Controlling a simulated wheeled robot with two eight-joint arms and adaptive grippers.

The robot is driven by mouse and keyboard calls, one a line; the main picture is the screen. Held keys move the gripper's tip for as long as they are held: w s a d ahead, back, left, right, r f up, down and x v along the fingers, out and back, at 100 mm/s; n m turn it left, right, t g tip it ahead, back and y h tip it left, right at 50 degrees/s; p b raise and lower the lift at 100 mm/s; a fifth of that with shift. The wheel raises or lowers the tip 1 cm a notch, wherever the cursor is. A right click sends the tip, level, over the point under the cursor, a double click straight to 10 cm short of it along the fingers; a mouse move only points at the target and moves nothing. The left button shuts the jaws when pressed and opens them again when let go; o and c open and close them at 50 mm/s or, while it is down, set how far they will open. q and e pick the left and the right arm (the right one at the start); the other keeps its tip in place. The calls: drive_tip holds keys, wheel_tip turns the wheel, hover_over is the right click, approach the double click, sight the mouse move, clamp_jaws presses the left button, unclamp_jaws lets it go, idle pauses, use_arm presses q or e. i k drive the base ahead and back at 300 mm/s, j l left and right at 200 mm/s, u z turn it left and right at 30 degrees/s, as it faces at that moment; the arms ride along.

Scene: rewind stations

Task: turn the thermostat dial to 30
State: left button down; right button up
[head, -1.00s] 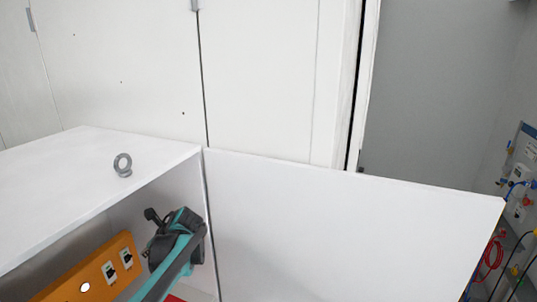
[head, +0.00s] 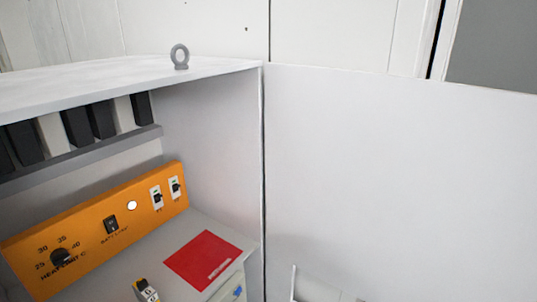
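The thermostat dial (head: 61,257) is a small black knob on the left end of an orange panel (head: 90,225) in the head view. The numbers 25, 30, 35 and 40 are printed around it, with lettering partly covered by the knob. Its pointer is too small to read, so I cannot tell its setting. Neither of my grippers shows in the head view now.
A red plate (head: 210,260) lies below. The white cabinet's open door (head: 390,180) fills the right side. An eyebolt (head: 180,57) stands on top.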

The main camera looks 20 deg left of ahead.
sight(59, 256)
drive_tip(key=u, duration=0.5)
drive_tip(key=l+u, duration=0.15)
drive_tip(key=u, duration=0.85)
drive_tip(key=l+u, duration=0.1)
drive_tip(key=u, duration=0.35)
drive_tip(key=k+j, duration=0.05)
